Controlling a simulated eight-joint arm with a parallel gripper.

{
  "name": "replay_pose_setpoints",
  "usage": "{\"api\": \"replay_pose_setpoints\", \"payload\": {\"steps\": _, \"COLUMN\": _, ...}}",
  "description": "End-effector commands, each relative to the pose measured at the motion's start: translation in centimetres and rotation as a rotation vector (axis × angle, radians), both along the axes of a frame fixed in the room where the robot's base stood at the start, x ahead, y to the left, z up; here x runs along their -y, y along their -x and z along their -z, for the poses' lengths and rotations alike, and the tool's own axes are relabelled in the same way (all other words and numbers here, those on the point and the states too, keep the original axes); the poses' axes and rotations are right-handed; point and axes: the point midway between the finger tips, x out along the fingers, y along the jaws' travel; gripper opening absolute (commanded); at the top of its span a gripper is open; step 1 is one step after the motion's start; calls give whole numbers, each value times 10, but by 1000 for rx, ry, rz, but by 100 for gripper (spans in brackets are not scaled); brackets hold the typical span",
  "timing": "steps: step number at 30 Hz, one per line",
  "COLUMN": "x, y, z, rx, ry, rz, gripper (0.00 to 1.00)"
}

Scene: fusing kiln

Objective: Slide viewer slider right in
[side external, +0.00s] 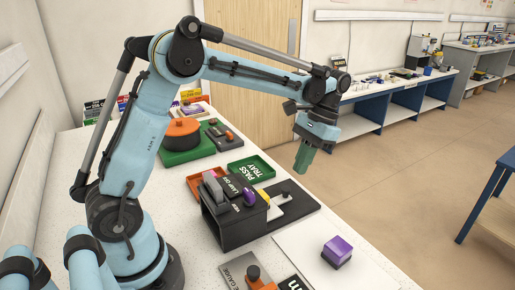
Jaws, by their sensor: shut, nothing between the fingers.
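A black box-shaped device (240,228), which looks like the viewer, stands on the bench with a "LAMP OFF" label on top. On its right side a pale stepped piece (296,207) with a small dark knob sticks out over a black base plate; this may be the slider. A purple knob (249,196) and a yellow part (264,196) sit between them. My gripper (301,168) has green fingers, points down and is shut and empty. It appears in the air above the bench's right side, beyond the device, touching nothing visible. How far the slider is in is unclear.
A green "PASS TRAY" (263,163) and an orange tray (194,196) lie behind the device. A purple block (339,246) on a dark base sits on a white panel at front right. An orange round part (183,127) stands on a green base farther back.

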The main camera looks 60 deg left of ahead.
Motion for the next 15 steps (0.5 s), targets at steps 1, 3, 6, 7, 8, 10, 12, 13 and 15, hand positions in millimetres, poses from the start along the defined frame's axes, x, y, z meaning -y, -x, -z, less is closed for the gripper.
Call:
{"api": "replay_pose_setpoints", "payload": {"steps": 1, "x": -3, "y": -15, "z": -3, "rx": 1, "ry": 0, "rz": -1, "gripper": 0}}
{"api": "replay_pose_setpoints", "payload": {"steps": 3, "x": -8, "y": -35, "z": -7, "rx": 1, "ry": 0, "rz": -1, "gripper": 0}}
{"api": "replay_pose_setpoints", "payload": {"steps": 6, "x": -17, "y": -61, "z": -13, "rx": 1, "ry": 0, "rz": -2, "gripper": 0}}
{"api": "replay_pose_setpoints", "payload": {"steps": 7, "x": -19, "y": -67, "z": -14, "rx": 1, "ry": 0, "rz": -2, "gripper": 0}}
{"api": "replay_pose_setpoints", "payload": {"steps": 8, "x": -21, "y": -73, "z": -15, "rx": 1, "ry": 0, "rz": -2, "gripper": 0}}
{"api": "replay_pose_setpoints", "payload": {"steps": 10, "x": -25, "y": -83, "z": -17, "rx": 2, "ry": 0, "rz": -1, "gripper": 0}}
{"api": "replay_pose_setpoints", "payload": {"steps": 12, "x": -29, "y": -90, "z": -18, "rx": 2, "ry": 0, "rz": 0, "gripper": 0}}
{"api": "replay_pose_setpoints", "payload": {"steps": 13, "x": -30, "y": -93, "z": -18, "rx": 2, "ry": 0, "rz": 0, "gripper": 0}}
{"api": "replay_pose_setpoints", "payload": {"steps": 15, "x": -32, "y": -96, "z": -18, "rx": 2, "ry": 0, "rz": -1, "gripper": 0}}
